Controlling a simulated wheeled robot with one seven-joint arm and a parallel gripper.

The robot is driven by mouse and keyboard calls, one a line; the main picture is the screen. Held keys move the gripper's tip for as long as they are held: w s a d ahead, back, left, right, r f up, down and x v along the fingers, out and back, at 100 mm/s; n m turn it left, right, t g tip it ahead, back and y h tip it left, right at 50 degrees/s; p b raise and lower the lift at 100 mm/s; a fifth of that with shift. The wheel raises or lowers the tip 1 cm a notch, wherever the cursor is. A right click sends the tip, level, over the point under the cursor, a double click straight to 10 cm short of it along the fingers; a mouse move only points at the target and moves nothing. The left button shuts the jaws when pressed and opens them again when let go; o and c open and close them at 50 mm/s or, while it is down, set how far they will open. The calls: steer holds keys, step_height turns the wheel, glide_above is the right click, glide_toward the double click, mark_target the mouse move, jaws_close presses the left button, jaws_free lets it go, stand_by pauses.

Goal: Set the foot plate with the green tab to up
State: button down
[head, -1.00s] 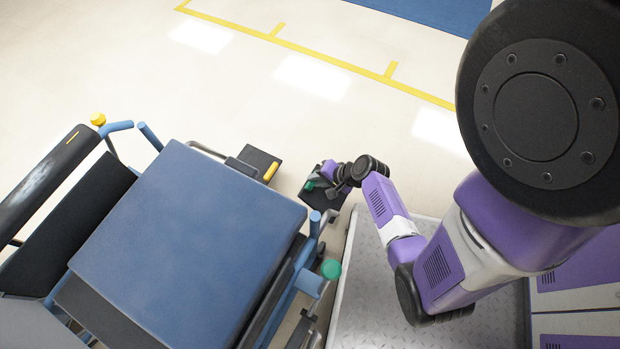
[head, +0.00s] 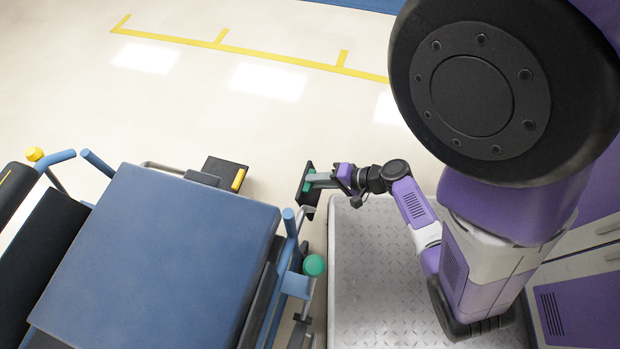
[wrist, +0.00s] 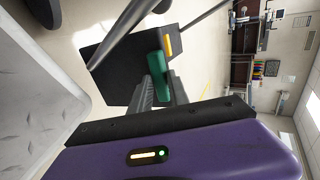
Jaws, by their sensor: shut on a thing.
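The other foot plate (head: 212,180), with a yellow tab (head: 238,180), is to the left and apart from my gripper.
A green knob (head: 314,266) stands beside the seat, below the green-tab plate. A grey tread-patterned platform (head: 385,300) is at right. The pale floor beyond the foot plates is clear.

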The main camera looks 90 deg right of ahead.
steer(key=shift+s+a+f, duration=0.2)
steer(key=shift+s+f, duration=0.15)
steer(key=shift+s, duration=0.2)
steer(key=shift+s+a+f, duration=0.15)
steer(key=shift+s+f, duration=0.2)
steer(key=shift+s, duration=0.15)
steer(key=c, duration=1.3)
jaws_free()
steer(key=shift+f, duration=0.1)
steer(key=shift+w, duration=0.15)
steer(key=shift+w+r, duration=0.1)
steer(key=shift+r, duration=0.1)
